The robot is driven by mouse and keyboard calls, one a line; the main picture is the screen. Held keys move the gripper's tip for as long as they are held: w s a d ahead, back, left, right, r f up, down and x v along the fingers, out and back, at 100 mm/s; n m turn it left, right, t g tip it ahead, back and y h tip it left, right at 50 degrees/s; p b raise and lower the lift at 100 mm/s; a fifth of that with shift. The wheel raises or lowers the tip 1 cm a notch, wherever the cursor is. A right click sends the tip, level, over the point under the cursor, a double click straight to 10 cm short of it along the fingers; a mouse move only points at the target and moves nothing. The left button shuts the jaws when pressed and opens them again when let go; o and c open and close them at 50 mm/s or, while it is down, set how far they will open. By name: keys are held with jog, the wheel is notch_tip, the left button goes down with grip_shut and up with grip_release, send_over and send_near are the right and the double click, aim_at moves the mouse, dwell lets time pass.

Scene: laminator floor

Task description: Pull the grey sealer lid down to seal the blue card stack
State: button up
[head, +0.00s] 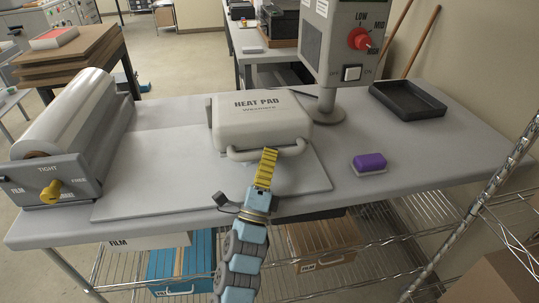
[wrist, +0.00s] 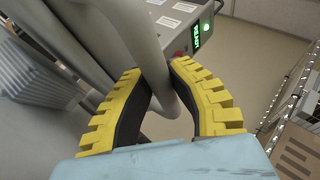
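The pale grey sealer lid (head: 262,122), marked HEAT PAD, is at the middle of the grey table, over a flat board (head: 135,203). Its bar handle (head: 238,155) runs along its front edge. My yellow-fingered gripper (head: 269,157) reaches the handle from the front. In the wrist view its fingers (wrist: 155,70) close on both sides of the grey handle bar (wrist: 146,38). The lid looks low over the board, but I cannot tell whether a gap is left under it. The blue card stack is not visible; the lid may hide it.
A film roll (head: 68,112) stands at left, with a yellow knob (head: 48,190) on its holder. A control post (head: 338,50) with a red dial stands behind right. A purple-topped block (head: 369,162) and a black tray (head: 407,101) lie at right. Wire shelving is below.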

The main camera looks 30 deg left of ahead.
jog(key=shift+o, duration=0.7)
jog(key=shift+a+y, duration=0.15)
jog(key=shift+y, duration=0.15)
jog(key=shift+s+f, duration=0.1)
jog(key=shift+f, duration=0.05)
jog(key=v, duration=1.1)
jog(key=shift+s, duration=0.3)
jog(key=shift+f, duration=0.1)
